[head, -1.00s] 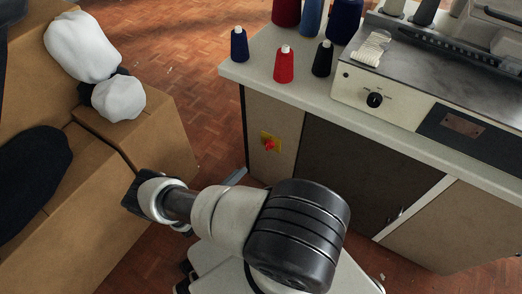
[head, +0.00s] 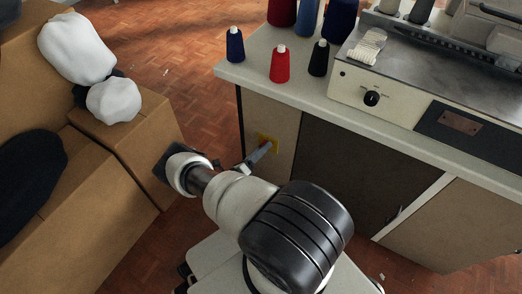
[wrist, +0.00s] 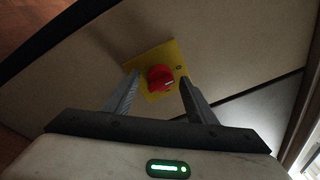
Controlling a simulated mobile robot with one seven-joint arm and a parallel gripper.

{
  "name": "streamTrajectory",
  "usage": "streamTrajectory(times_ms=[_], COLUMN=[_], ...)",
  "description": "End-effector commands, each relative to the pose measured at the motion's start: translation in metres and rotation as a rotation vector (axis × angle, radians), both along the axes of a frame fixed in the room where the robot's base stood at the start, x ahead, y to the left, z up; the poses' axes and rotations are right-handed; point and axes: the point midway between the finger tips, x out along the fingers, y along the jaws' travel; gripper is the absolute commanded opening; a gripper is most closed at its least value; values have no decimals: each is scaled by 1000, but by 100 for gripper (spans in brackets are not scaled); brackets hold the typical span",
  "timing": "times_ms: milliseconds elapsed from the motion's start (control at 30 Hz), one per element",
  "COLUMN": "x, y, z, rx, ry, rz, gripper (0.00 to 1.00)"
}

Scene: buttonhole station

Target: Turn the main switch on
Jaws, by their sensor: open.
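The main switch is a red rotary knob (wrist: 160,78) on a yellow plate (wrist: 150,58), fixed to the beige side panel of the cabinet. In the wrist view the knob lies between and just beyond the two fingers of my gripper (wrist: 158,90), which are open on either side of it. I cannot tell whether a finger touches the knob. A small mark shows on the plate to the right of the knob.
The cabinet's worktop (head: 237,72) overhangs the switch panel and carries thread cones, such as a red one (head: 280,65), and a machine with a black knob (head: 372,98). Cardboard boxes (head: 95,185) with white bundles (head: 77,48) stand at the left. Floor shows between boxes and cabinet.

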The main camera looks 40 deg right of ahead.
Motion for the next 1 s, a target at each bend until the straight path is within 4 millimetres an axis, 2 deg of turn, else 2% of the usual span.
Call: streamTrajectory(times_ms=[200,433,767,1000], x=[0,0,1,1], y=[0,0,1,2], z=[0,0,0,1], rx=[0,0,16,69], ry=[0,0,-35,-162], rz=[0,1,3,3], gripper=[51,13,12,12])
